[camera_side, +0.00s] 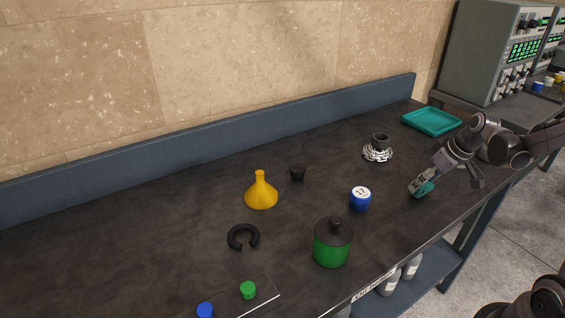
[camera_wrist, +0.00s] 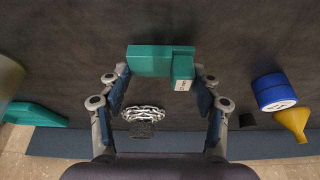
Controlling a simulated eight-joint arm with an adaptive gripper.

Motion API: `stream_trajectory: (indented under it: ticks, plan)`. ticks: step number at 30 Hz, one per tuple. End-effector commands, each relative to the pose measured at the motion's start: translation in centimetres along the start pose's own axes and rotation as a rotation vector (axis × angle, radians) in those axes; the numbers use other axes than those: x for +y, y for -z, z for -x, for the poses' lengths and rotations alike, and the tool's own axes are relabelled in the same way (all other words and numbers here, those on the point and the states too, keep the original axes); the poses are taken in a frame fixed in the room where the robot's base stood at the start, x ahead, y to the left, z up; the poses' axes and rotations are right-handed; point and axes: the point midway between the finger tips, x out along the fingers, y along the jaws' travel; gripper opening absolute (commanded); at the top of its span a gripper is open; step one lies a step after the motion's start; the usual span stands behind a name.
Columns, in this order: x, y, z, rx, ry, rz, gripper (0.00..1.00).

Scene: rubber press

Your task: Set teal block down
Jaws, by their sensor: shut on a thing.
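The teal block (camera_side: 426,189) is at my gripper (camera_side: 418,186), over the right part of the dark bench near its front edge. In the wrist view the block (camera_wrist: 150,60) spans the space between the fingertips (camera_wrist: 161,76), with a smaller teal part and a pale label on its right side. My gripper is shut on it. The fingers hide part of the block in the side view. I cannot tell whether its underside touches the bench top (camera_side: 150,235).
A teal tray (camera_side: 432,122) lies behind, at the back right. A silver ringed part with a black top (camera_side: 378,150) and a blue lidded jar (camera_side: 360,199) stand to the left. A green canister (camera_side: 332,245) and yellow funnel (camera_side: 261,192) stand farther left.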

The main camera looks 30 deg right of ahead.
Motion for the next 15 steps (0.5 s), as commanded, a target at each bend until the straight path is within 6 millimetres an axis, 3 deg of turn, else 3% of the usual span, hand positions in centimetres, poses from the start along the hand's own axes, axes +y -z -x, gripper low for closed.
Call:
stream_trajectory:
  ticks: [15]
  plan:
    - [0.01,-0.4,-0.86,0.0,0.0,0.0,0.25]
